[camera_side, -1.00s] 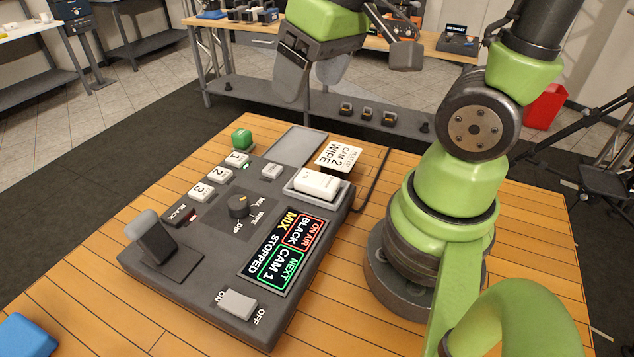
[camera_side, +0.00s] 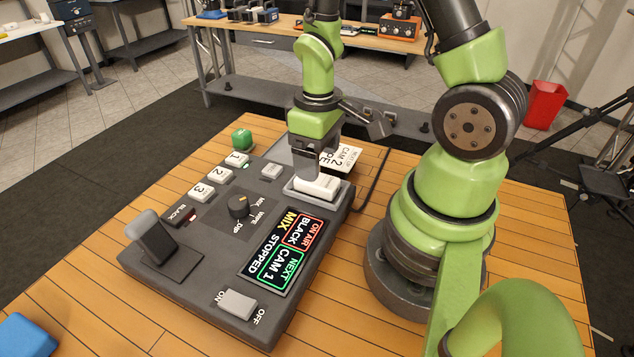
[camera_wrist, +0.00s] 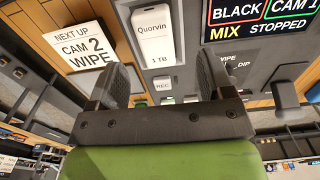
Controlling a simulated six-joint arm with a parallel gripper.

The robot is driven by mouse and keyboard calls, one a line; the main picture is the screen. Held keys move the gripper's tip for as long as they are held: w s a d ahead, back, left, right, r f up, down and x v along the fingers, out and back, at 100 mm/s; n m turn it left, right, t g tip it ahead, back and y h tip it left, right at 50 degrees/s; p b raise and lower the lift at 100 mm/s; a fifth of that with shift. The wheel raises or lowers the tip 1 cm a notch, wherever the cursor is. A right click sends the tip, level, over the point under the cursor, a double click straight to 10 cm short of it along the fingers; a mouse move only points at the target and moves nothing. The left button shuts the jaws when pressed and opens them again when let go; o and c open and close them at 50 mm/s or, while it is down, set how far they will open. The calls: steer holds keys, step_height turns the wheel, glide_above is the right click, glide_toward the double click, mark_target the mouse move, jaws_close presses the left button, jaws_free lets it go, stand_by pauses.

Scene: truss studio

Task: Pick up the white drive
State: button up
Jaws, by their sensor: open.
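The white drive (camera_side: 320,187), marked "Quorvin 1 TB" in the wrist view (camera_wrist: 153,40), lies in a grey tray (camera_side: 327,198) at the right back corner of the dark control console (camera_side: 190,268). My gripper (camera_side: 308,172) points down over the drive and hides part of its far end in the side view. In the wrist view my gripper (camera_wrist: 161,78) is open, with one finger to each side of the line of the drive. I cannot tell whether the fingertips touch the drive or the tray.
A "CAM 2 WIPE" card (camera_side: 343,158) stands close behind the drive. The console also carries numbered buttons, a knob (camera_side: 238,206), a lever (camera_side: 155,238), a lit display (camera_side: 281,248) and an on/off switch (camera_side: 237,304).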

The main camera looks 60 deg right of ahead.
mark_target(321, 180)
steer(key=shift+s+d+f, duration=0.1)
steer(key=shift+d+f, duration=0.05)
steer(key=shift+f, duration=1.15)
steer(key=shift+s+d+f, duration=0.1)
steer(key=shift+f, duration=1.15)
steer(key=shift+c, duration=0.2)
steer(key=c, duration=1)
